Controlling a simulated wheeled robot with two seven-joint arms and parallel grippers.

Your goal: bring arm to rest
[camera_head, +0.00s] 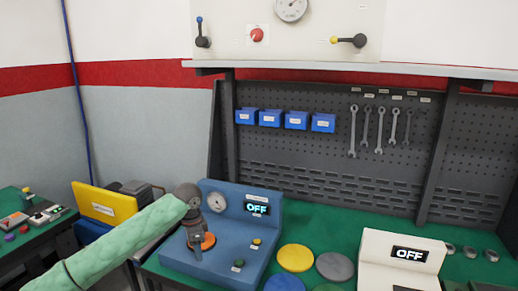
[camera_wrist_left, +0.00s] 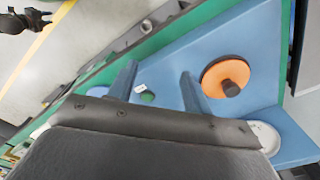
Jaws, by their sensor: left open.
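My left arm, in a pale green sleeve, reaches in from the left in the head view. Its gripper (camera_head: 197,248) points down over the blue test machine (camera_head: 235,271), in front of its dial and a display reading OFF. In the left wrist view my left gripper (camera_wrist_left: 157,72) has its two fingers apart with nothing between them. An orange disc with a dark knob (camera_wrist_left: 229,76) lies on the machine just beside one finger, and a green button (camera_wrist_left: 147,98) shows between the fingers. Whether a finger touches the machine cannot be told.
Yellow (camera_head: 295,258) and grey (camera_head: 335,266) discs lie on the green bench right of the machine. A white OFF unit (camera_head: 377,253) stands farther right. Behind is a pegboard (camera_head: 285,165) with blue boxes and wrenches.

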